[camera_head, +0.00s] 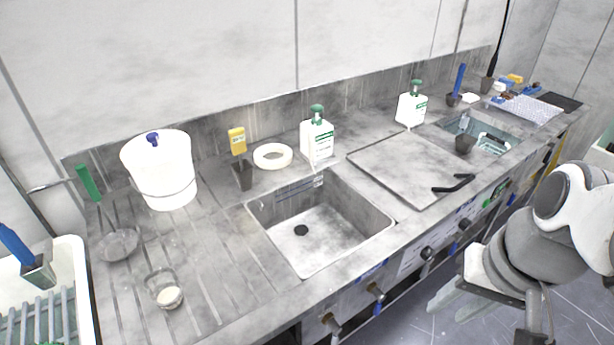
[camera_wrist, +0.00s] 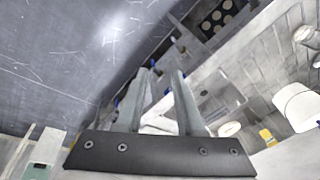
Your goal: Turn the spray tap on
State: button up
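Several tap knobs stick out of the front panel below the worktop in the head view, one at lower left (camera_head: 331,322), one beside it (camera_head: 376,291), and one further right (camera_head: 427,253). I cannot tell which one is the spray tap or read their labels. A sink (camera_head: 330,235) is set into the worktop above them. My gripper (camera_head: 450,305) is in front of the bench, to the right of these knobs and apart from them. In the wrist view its two fingers (camera_wrist: 160,76) are spread with a gap between them, holding nothing.
White bottles (camera_head: 318,140), a white bucket (camera_head: 160,172) and a glass dish (camera_head: 164,290) stand on the worktop (camera_head: 225,262). The floor (camera_head: 400,328) before the bench looks clear.

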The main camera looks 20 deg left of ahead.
jog(key=s+a+f+m+g+y+b, duration=0.15)
jog(key=a+f+m+y+b, duration=0.4)
jog(key=f, duration=0.65)
jog(key=a+f+m+g+y+b, duration=0.35)
jog(key=a+f+y, duration=0.2)
jog(key=f, duration=0.75)
jog(key=s+a+f+m+g+y+b, duration=0.15)
jog(key=a+f+m+y+b, duration=0.45)
jog(key=f, duration=0.6)
jog(key=shift+n+g+h, duration=0.45)
jog(key=shift+n+h, duration=0.15)
jog(key=shift+h, duration=0.2)
jog(key=x, duration=0.6)
jog(key=b+x, duration=0.1)
jog(key=x, duration=1)
jog(key=shift+w+a+f, duration=0.15)
jog(key=shift+w+a, duration=0.1)
jog(key=shift+a, duration=0.15)
grip_shut()
